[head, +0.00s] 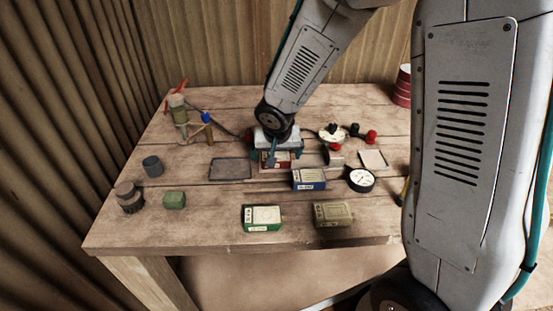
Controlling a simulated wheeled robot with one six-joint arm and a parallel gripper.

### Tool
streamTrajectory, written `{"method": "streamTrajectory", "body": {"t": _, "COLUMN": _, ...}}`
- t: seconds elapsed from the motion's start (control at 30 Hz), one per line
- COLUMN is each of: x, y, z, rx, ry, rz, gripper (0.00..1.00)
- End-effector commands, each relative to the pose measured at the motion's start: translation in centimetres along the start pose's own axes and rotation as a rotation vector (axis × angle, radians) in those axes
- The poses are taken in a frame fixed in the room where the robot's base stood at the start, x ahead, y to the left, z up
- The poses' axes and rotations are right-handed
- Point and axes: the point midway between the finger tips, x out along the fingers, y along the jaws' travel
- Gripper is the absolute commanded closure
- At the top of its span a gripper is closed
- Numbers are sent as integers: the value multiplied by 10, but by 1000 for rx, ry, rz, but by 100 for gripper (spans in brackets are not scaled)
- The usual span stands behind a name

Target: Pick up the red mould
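The red mould (275,162) is a small box with a pale label, near the middle of the wooden table. It is partly hidden behind and under my gripper. My gripper (275,155) is right over it, pointing down, with a teal finger in front of its face. I cannot tell whether the fingers touch the mould, how far apart they are, or whether the mould rests on the surface below.
A blue labelled box (309,180) lies close in front. Green (262,218) and olive (333,214) boxes lie near the front edge. A round dial (360,180) is at right, a dark tray (230,169) at left.

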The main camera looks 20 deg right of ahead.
Motion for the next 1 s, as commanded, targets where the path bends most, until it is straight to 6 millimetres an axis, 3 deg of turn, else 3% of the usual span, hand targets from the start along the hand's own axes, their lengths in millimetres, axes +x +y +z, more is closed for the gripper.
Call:
{"method": "streamTrajectory", "body": {"t": 0.27, "x": 3, "y": -2, "z": 0, "rx": -2, "ry": 1, "rz": -2, "gripper": 0}}
{"method": "streamTrajectory", "body": {"t": 0.43, "x": 3, "y": -2, "z": 0, "rx": -2, "ry": 1, "rz": -2, "gripper": 44}}
{"method": "streamTrajectory", "body": {"t": 0.77, "x": 2, "y": -2, "z": -1, "rx": -2, "ry": 2, "rz": -2, "gripper": 45}}
{"method": "streamTrajectory", "body": {"t": 1.0, "x": -10, "y": -5, "z": -5, "rx": -5, "ry": 4, "rz": -4, "gripper": 45}}
